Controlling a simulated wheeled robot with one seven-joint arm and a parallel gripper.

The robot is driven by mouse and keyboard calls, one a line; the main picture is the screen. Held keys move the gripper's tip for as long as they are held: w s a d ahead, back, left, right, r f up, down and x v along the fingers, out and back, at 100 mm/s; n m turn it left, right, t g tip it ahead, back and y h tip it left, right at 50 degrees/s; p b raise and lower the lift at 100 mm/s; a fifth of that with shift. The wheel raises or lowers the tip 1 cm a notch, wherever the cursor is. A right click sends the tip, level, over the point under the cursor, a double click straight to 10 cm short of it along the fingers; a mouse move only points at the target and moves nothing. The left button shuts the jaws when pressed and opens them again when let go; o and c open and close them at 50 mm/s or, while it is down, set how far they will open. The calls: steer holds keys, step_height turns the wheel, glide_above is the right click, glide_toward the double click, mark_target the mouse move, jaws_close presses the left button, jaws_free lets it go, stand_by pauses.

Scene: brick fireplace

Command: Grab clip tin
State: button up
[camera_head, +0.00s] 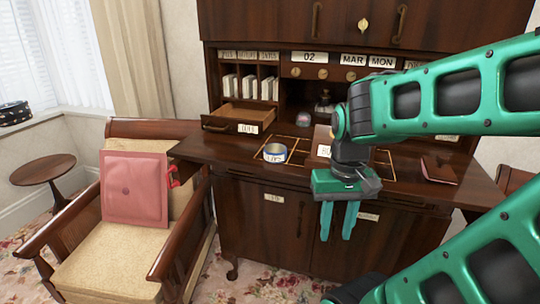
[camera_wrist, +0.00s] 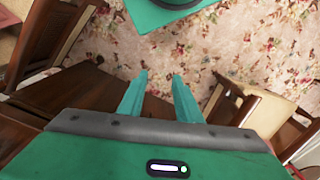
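A round blue-and-white tin (camera_head: 275,153) with a label stands on the desk top, left of the middle; its lettering is too small to read surely, and I take it as the clip tin. My gripper (camera_head: 338,237) hangs in front of the desk's front doors with its fingers pointing down, to the right of the tin and lower in the picture. In the wrist view my gripper (camera_wrist: 159,76) has its two fingers apart and nothing between them. The tin is not seen in the wrist view.
A small tin (camera_head: 304,118) stands farther back.

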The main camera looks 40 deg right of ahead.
steer(key=o, duration=0.8)
steer(key=shift+s+r, duration=0.2)
steer(key=shift+r, duration=0.05)
steer(key=shift+o, duration=0.7)
steer(key=w+a+r+n+t, duration=0.1)
steer(key=w+a+n, duration=0.1)
steer(key=w, duration=0.4)
steer(key=w+a+r+n+t, duration=0.1)
steer(key=w+a+n+t, duration=0.1)
steer(key=w+a, duration=0.2)
steer(key=shift+w+n+h, duration=0.3)
steer(key=shift+w, duration=0.9)
steer(key=w+a+r+n+t, duration=0.1)
steer(key=w+a+r+n, duration=0.15)
steer(key=w, duration=0.25)
step_height(320, 180, up, 13)
steer(key=n+y, duration=0.3)
steer(key=n, duration=0.4)
glide_above(277, 145)
steer(key=s, duration=0.5)
steer(key=shift+d+x, duration=0.2)
steer(key=shift+x, duration=2.3)
steer(key=shift+d+x, duration=0.15)
steer(key=shift+x, duration=2.35)
